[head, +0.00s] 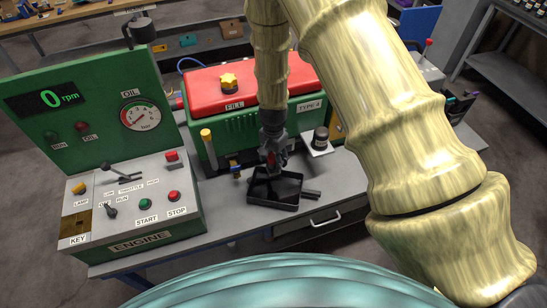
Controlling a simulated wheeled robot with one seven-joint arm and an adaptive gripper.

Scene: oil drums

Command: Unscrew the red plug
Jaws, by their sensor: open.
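My gripper (271,156) points down in front of the green engine block (228,132), just above the black drain pan (283,203). Its dark fingers are small in this view and look open. A small red spot (272,159) shows between or right behind the fingertips. It may be the red plug, but the gripper covers most of it. I cannot tell whether the fingers touch it. The pan sits on the grey bench below the gripper.
The engine's red top (210,92) has a yellow fill cap (229,80). A dark can (321,137) is to the right. The engine control panel (135,200) fills the bench's left.

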